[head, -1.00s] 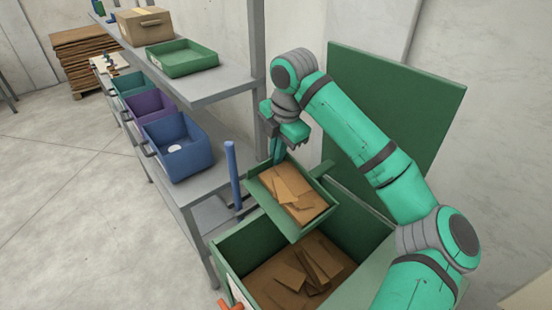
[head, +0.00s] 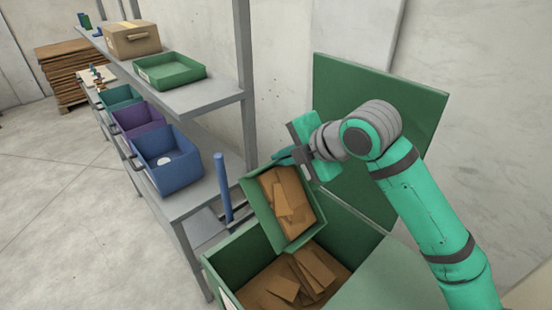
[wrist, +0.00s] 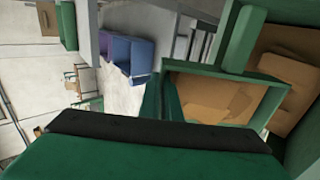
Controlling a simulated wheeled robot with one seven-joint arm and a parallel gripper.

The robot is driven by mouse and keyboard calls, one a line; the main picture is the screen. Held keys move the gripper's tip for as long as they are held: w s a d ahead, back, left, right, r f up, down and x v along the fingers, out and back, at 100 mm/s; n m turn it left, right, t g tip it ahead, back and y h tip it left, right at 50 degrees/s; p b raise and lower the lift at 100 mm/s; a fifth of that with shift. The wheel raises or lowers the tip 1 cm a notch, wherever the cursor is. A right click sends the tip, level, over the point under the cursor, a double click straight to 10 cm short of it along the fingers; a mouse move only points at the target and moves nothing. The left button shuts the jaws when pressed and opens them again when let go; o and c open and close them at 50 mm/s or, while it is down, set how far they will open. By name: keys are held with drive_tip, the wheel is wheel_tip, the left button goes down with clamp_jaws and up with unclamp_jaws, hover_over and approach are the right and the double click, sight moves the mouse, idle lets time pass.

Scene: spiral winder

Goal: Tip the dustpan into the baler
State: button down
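The green dustpan (head: 265,221) hangs over the open green baler (head: 226,256), tilted steeply with its lower edge toward the front. Brown cardboard scraps (head: 286,203) are still in the pan. More cardboard scraps (head: 300,282) lie inside the baler. My gripper (head: 290,156) is shut on the dustpan's handle, at the pan's upper back end, and the arm partly hides the grip. The wrist view shows the dustpan (wrist: 225,70) right of the fingers, with scraps in it.
The baler's green lid (head: 415,112) stands open behind my arm. A blue upright handle (head: 224,188) stands close left of the dustpan. A grey shelf (head: 195,102) at left holds a cardboard box (head: 132,40), a green tray (head: 170,78) and, lower, a blue bin (head: 178,172).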

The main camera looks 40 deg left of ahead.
drive_tip(key=shift+s+d+r+y, duration=0.15)
drive_tip(key=shift+d+r+y, duration=0.6)
drive_tip(key=shift+d, duration=0.3)
drive_tip(key=s+d+r+y, duration=0.1)
drive_tip(key=d+r+y, duration=0.2)
drive_tip(key=d, duration=0.4)
drive_tip(key=shift+d+t+y, duration=0.3)
drive_tip(key=shift+t+y, duration=0.1)
drive_tip(key=shift+y, duration=0.45)
drive_tip(key=shift+s+f, duration=0.1)
drive_tip(key=shift+s, duration=0.05)
idle(1.4)
